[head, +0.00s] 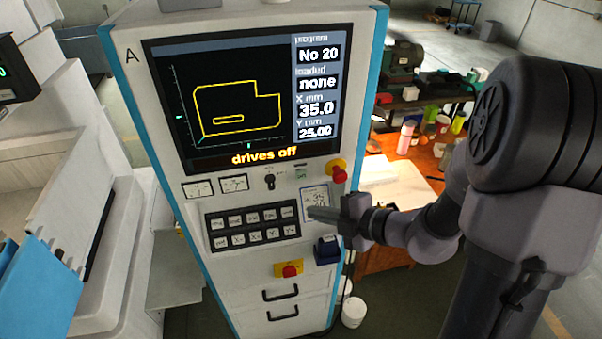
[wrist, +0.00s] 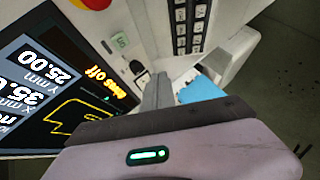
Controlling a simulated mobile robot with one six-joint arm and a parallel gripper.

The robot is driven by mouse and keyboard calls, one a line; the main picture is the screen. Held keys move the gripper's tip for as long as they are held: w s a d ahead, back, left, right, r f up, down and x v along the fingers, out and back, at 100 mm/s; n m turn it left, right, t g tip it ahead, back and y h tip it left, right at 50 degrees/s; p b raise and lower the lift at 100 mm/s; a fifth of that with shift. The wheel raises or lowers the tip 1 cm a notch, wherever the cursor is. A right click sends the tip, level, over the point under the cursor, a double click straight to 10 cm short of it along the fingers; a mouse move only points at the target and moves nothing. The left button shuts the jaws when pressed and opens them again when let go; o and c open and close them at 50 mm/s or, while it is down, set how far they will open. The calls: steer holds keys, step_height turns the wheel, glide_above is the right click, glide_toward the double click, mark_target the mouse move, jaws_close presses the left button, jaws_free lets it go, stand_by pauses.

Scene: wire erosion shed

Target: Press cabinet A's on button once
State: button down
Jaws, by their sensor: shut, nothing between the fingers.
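Cabinet A (head: 130,110), marked with an A at its top left corner, faces me, and its screen (head: 230,95) reads "drives off". Below the screen is a small green-marked part (head: 301,172), also visible in the wrist view (wrist: 120,41); I cannot read its marking. A dark rotary switch (head: 269,182) and a red mushroom button on yellow (head: 339,173) flank it. A dark keypad (head: 253,228) sits lower. My gripper (head: 318,213) is shut and empty, overlapping the white label plate right of the keypad; contact cannot be told.
A yellow plate with a red knob (head: 290,270) and two drawer handles (head: 281,293) are below. A dark blue box (head: 327,250) sits on the cabinet's lower right front. A cluttered wooden bench (head: 430,160) stands behind at right. Another machine (head: 50,170) is at left.

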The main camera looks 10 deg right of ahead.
glide_toward(296, 180)
steer(key=w+a+f, duration=0.1)
steer(key=a+f, duration=0.1)
steer(key=a, duration=0.2)
steer(key=shift+w+d+f+p, duration=0.1)
steer(key=shift+w+d+p, duration=0.1)
steer(key=shift+w, duration=0.2)
steer(key=shift+w+d+f+p, duration=0.1)
steer(key=shift+w+f+p, duration=0.1)
steer(key=shift+w, duration=0.2)
steer(key=shift+w+r, duration=0.1)
stand_by(1.2)
steer(key=shift+w+p, duration=0.35)
steer(key=shift+p, duration=0.05)
steer(key=shift+w, duration=0.35)
stand_by(0.4)
stand_by(0.3)
steer(key=shift+s+p, duration=0.4)
steer(key=shift+s, duration=0.45)
